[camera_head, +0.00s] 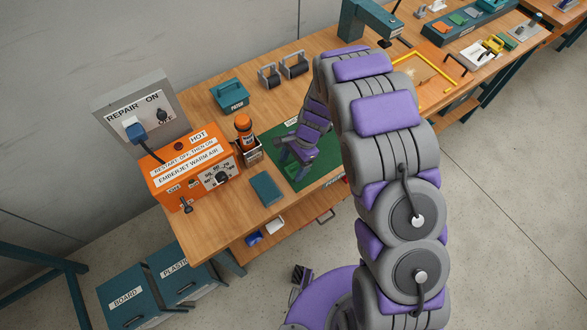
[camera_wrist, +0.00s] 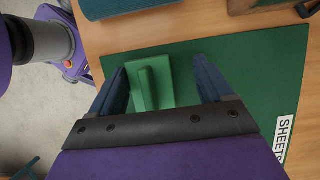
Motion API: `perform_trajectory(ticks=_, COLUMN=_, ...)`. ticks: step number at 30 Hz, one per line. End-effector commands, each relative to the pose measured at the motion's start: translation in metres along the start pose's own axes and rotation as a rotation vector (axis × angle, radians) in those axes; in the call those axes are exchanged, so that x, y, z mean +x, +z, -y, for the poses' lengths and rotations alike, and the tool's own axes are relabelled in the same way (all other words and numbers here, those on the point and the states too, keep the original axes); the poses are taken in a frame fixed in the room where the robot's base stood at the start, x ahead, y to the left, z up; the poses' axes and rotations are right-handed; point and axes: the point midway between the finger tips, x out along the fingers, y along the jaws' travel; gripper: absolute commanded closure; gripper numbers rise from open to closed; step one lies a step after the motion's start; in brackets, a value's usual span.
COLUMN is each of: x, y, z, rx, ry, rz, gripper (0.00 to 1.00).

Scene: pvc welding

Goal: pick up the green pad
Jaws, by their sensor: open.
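The green pad (camera_wrist: 166,88), a light green block with a raised grip on top, lies on the dark green mat (camera_wrist: 255,65) marked SHEETS. The mat (camera_head: 323,168) also shows in the head view, where my arm hides much of it and I cannot make out the pad clearly. My gripper (camera_wrist: 159,65) is open in the wrist view. Its two dark blue fingers are on either side of the pad, with a gap at the right finger. I cannot tell whether the left finger touches the pad.
A teal block (camera_head: 266,188) lies just left of the mat. An orange tool in a stand (camera_head: 248,150) and the orange warm-air unit (camera_head: 190,172) are further left. A teal PATCH box (camera_head: 230,95) stands behind on the wooden bench (camera_head: 195,225).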

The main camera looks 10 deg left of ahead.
Motion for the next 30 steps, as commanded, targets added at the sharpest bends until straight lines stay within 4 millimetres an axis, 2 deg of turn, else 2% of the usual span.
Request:
perform_trajectory(ticks=6, x=-0.0048, y=-0.0045, z=-0.0078, rx=0.0, ry=-0.008, rz=0.01, gripper=0.19)
perform_trajectory(ticks=24, x=-0.0004, y=-0.0015, z=-0.0027, rx=0.002, ry=0.0, rz=0.005, gripper=0.76)
perform_trajectory(ticks=26, x=-0.0006, y=-0.0022, z=-0.0032, rx=0.002, ry=0.0, rz=0.005, gripper=0.77)
perform_trajectory(ticks=27, x=-0.0009, y=-0.0028, z=-0.0038, rx=0.001, ry=-0.001, rz=0.006, gripper=0.81)
perform_trajectory(ticks=30, x=-0.0015, y=-0.0038, z=-0.0052, rx=0.001, ry=-0.001, rz=0.007, gripper=0.82)
